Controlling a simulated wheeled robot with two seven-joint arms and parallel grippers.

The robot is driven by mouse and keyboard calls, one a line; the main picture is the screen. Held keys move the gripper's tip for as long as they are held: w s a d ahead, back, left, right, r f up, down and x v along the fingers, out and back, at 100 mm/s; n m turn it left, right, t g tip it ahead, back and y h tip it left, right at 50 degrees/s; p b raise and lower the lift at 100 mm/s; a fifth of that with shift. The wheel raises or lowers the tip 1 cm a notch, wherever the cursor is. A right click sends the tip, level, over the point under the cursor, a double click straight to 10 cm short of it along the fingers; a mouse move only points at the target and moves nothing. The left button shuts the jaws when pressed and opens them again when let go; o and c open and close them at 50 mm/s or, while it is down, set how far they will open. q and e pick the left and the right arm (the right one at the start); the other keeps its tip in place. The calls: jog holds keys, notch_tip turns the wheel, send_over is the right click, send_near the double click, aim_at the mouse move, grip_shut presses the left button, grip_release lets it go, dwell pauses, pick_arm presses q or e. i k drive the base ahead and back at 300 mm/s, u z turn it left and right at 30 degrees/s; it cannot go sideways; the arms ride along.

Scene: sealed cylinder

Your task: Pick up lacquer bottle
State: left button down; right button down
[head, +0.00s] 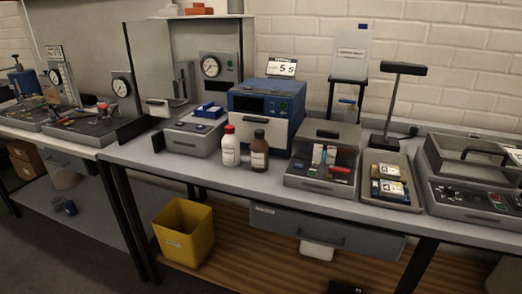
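Two bottles stand upright side by side near the front edge of the grey workbench (215,172). One is a white bottle with a red cap (231,151). The other is a brown bottle with a dark cap and a pale label (259,154). The labels are too small to read, so I cannot tell which one is the lacquer bottle. Neither of my grippers shows in the head view.
Behind the two bottles is a blue machine (264,108). A grey box (193,137) stands left of them and a clear-lidded case (322,160) right. A tray of labelled packs (368,200) is farther right. A yellow bin (183,232) sits below on the wooden shelf.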

aim_at(259, 147)
jog(key=z, duration=0.1)
jog(key=k, duration=0.45)
jog(key=u, duration=1.2)
jog(key=i, duration=0.8)
jog(key=z, duration=0.5)
jog(key=i, duration=0.6)
jog(key=z, duration=0.65)
